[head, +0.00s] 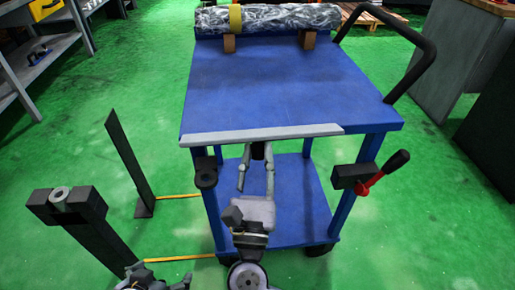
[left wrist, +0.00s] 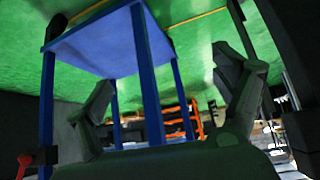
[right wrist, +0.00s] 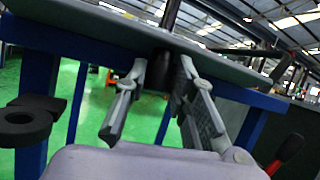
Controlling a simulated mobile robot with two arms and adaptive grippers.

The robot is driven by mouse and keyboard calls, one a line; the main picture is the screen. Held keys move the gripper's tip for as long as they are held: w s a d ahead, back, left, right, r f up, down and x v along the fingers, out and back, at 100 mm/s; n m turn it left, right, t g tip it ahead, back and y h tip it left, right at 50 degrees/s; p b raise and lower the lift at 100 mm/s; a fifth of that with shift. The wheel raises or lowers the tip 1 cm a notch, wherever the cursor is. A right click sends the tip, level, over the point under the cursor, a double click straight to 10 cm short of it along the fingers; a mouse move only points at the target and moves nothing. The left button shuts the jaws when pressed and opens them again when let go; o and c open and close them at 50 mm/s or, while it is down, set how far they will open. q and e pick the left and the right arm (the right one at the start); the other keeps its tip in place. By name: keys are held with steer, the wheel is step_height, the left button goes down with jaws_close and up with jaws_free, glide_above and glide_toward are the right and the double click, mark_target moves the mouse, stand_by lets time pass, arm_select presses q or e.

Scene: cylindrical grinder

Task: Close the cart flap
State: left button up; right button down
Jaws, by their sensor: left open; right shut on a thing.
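The cart (head: 290,85) is blue, with a flat top and a lower shelf. The cart flap (head: 262,135) shows as a thin light-grey strip along the top's near edge; its exact tilt is hard to tell. In the right wrist view a grey panel, apparently the flap (right wrist: 90,25), spans overhead. My right gripper (head: 256,182) is just below the strip, its fingers on both sides of a black post (right wrist: 153,78) under the panel. My left gripper (head: 155,282) is partly cut off at the lower left, open and apart from the cart; its spread fingers show in the left wrist view (left wrist: 165,105).
A wrapped roll (head: 265,18) lies on wooden blocks at the cart's far end. A black push handle (head: 410,50) rises at the right. A red-handled lever (head: 385,172) sits by the right front leg. Shelving (head: 40,50) stands at the left.

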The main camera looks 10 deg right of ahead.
steer(key=shift+s+r+g+p, duration=0.1)
steer(key=shift+r+g+p, duration=0.2)
steer(key=shift+p, duration=0.65)
arm_select(q)
steer(key=s+a+g+y+p, duration=0.15)
steer(key=s+g, duration=0.25)
steer(key=s, duration=0.4)
arm_select(e)
steer(key=shift+s+r+g+y+p, duration=0.1)
steer(key=shift+r+g+y+p, duration=0.15)
steer(key=shift+g+p, duration=0.6)
steer(key=p, duration=0.2)
steer(key=shift+n+p, duration=0.3)
steer(key=shift+p, duration=0.1)
arm_select(q)
step_height(320, 180, down, 18)
steer(key=g, duration=0.1)
steer(key=shift+a, duration=0.3)
steer(key=shift+w+h, duration=0.1)
steer(key=shift+h, duration=0.15)
arm_select(e)
steer(key=c, duration=1.6)
jaws_free()
